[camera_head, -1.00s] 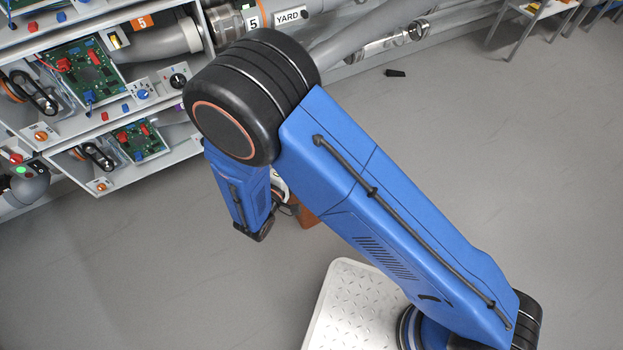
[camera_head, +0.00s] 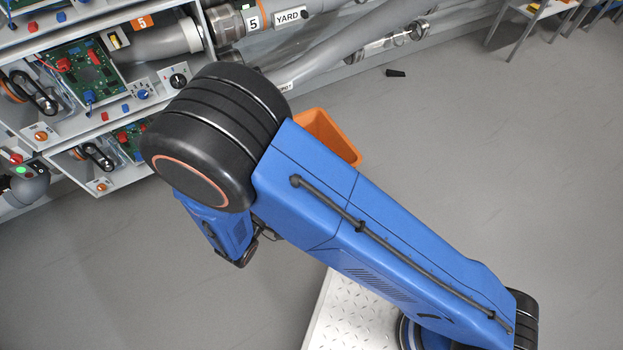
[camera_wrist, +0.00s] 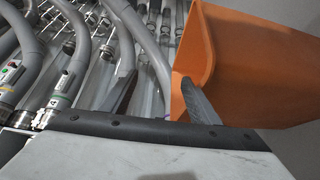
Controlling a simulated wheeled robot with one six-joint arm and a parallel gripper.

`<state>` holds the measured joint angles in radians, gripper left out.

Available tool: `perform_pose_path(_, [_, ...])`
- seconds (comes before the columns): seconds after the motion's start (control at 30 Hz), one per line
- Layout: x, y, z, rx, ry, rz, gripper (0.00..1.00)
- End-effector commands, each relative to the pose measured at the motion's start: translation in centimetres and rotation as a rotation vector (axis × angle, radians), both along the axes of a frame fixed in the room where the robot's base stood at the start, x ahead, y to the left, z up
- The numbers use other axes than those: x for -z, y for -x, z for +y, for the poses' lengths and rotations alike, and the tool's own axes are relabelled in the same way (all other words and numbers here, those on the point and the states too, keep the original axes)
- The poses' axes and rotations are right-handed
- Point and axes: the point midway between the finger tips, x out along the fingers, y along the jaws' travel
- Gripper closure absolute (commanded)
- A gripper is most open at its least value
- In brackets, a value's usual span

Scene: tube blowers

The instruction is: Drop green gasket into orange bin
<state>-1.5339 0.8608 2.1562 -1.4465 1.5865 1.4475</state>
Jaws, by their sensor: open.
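The orange bin (camera_head: 338,138) shows past the upper edge of my arm in the head view, partly covered by it. In the wrist view the bin (camera_wrist: 240,65) is large at the upper right. My gripper (camera_wrist: 158,78) is open there, with nothing visible between its fingers. Its right finger overlaps the bin's left edge in the picture; I cannot tell whether they touch. My gripper is hidden behind my arm in the head view. I cannot make out a green gasket in either view.
Grey hoses (camera_wrist: 85,45) and metal fittings fill the left of the wrist view. A rack with circuit boards (camera_head: 90,70) stands at the upper left in the head view, with large pipes (camera_head: 350,35) along the wall.

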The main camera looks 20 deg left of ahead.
Motion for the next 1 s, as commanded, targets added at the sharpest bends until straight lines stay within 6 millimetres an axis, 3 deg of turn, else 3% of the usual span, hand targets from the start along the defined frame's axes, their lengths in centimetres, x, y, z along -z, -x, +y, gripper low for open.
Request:
perform_pose_path(0.3, [0.0, 5.9, 1.1, -0.003, 0.0, 0.0, 0.44])
perform_pose_path(0.5, [0.0, 8.4, 1.4, -0.001, -0.001, 0.0, 0.44])
perform_pose_path(1.0, [0.0, 9.4, 1.5, 0.0, 0.0, 0.0, 0.44])
